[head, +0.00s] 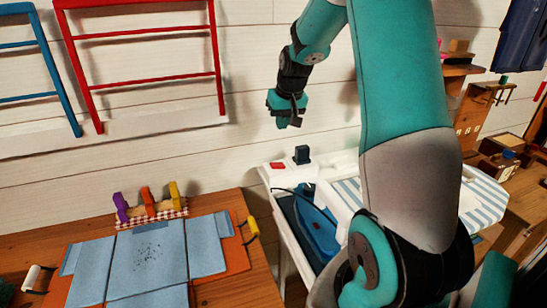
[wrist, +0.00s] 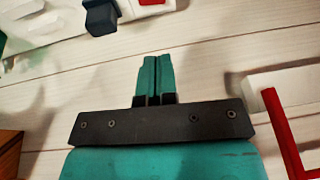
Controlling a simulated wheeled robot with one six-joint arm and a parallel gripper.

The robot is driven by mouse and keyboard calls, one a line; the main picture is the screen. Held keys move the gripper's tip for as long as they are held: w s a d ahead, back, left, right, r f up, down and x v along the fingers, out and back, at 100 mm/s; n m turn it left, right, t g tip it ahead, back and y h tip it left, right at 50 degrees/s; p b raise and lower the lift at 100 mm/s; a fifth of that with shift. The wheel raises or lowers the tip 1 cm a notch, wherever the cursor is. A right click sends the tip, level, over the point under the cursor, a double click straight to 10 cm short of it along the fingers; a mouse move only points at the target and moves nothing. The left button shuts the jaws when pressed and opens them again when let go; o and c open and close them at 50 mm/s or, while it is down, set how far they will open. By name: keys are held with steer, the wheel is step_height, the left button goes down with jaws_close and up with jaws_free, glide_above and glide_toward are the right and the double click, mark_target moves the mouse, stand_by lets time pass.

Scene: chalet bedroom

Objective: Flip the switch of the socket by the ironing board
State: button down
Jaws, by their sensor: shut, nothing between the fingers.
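The socket is a white plate with a red switch (head: 277,165) and a black plug (head: 302,155) in it, beside the ironing board (head: 487,201) with its blue and white striped cover. My gripper (head: 284,122) is shut and empty, above the socket and apart from it, in front of the white plank wall. In the wrist view, my shut fingers (wrist: 154,62) point up toward the picture's top, where the red switch (wrist: 152,2) is cut by the edge and the plug (wrist: 100,16) shows to its left. The switch's on or off position is too small to tell.
A blue iron-like object (head: 316,228) with a dark cord sits below the socket. A wooden table (head: 212,205) with blue cloth and coloured clips is at left. A red rack (head: 145,35) hangs on the wall. Wooden shelves (head: 470,110) stand at right.

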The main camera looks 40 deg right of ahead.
steer(key=p, duration=0.3)
glide_toward(272, 163)
steer(key=x, duration=0.5)
steer(key=shift+w+f, duration=0.15)
steer(key=shift+w, duration=0.05)
steer(key=shift+w+a+f, duration=0.1)
steer(key=shift+f, duration=0.6)
